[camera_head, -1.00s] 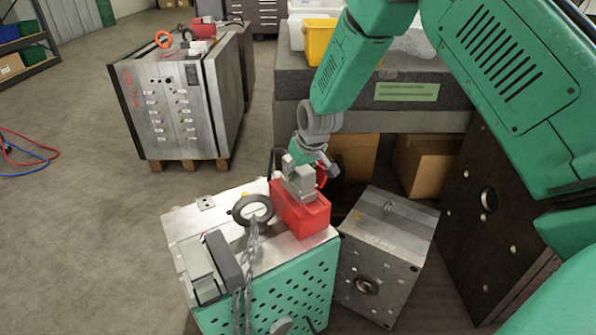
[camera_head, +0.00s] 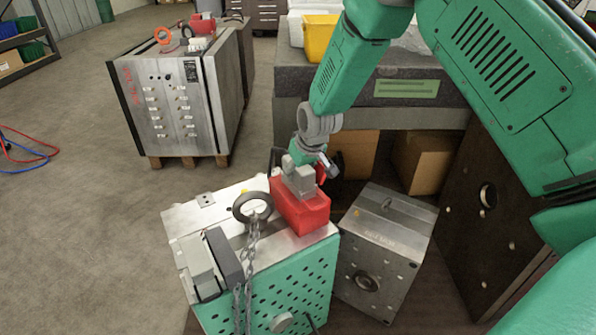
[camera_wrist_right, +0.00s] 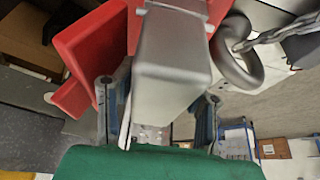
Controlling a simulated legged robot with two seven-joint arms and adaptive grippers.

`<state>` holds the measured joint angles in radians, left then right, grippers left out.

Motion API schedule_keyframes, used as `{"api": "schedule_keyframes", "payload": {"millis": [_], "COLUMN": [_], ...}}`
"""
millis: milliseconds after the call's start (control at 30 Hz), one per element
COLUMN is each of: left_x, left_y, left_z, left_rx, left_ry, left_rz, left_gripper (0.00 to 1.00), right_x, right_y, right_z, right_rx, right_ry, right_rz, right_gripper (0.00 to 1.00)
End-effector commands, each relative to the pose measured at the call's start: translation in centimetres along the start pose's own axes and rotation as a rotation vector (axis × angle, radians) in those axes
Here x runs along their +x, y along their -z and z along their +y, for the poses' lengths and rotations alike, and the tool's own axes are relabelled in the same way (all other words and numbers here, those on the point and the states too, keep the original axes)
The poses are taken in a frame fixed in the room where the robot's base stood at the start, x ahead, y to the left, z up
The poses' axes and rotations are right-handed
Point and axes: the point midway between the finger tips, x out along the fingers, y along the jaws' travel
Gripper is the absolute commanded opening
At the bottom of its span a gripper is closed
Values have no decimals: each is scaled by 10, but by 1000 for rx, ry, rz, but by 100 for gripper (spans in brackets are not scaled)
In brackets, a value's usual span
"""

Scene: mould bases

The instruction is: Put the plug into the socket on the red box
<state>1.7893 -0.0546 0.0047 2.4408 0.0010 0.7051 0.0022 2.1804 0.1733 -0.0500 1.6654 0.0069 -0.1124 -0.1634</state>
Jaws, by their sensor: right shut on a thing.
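The red box (camera_head: 306,215) stands on the metal top of the green-sided mould base in the head view. It also shows at the upper left of the wrist view (camera_wrist_right: 92,42). The plug (camera_head: 299,182) is a grey block at the top of the red box. In the wrist view the plug (camera_wrist_right: 173,55) fills the upper middle. My right gripper (camera_head: 309,166) is shut on the plug, its fingers (camera_wrist_right: 158,112) on either side. The plug hides the socket, and I cannot tell how deep the plug sits. My left gripper is out of view.
A dark lifting ring (camera_head: 252,208) with a chain (camera_head: 250,255) is just left of the red box. A smaller grey mould block (camera_head: 385,240) stands to the right. A dark bench (camera_head: 430,115) with a yellow bin (camera_head: 319,38) is behind. Open floor lies left.

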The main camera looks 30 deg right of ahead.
Motion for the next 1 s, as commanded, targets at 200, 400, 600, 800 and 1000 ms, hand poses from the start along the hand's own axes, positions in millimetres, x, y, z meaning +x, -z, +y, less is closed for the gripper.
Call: {"api": "schedule_keyframes", "payload": {"millis": [200, 400, 600, 800, 1000], "left_x": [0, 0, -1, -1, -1], "left_y": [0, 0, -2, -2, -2], "left_z": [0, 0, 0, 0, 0], "left_rx": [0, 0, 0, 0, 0], "left_ry": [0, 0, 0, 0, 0], "left_rz": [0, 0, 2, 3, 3], "left_gripper": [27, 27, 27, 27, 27], "right_x": [0, 0, -5, -39, -82], "right_y": [0, 0, -1, 1, 1], "right_z": [1, 1, 1, 0, -1], "right_rx": [1, 1, 1, 0, 0], "right_ry": [-1, -2, -2, -1, -1], "right_rz": [0, 0, -2, 2, 1], "right_gripper": [62, 62, 62, 62, 62]}}
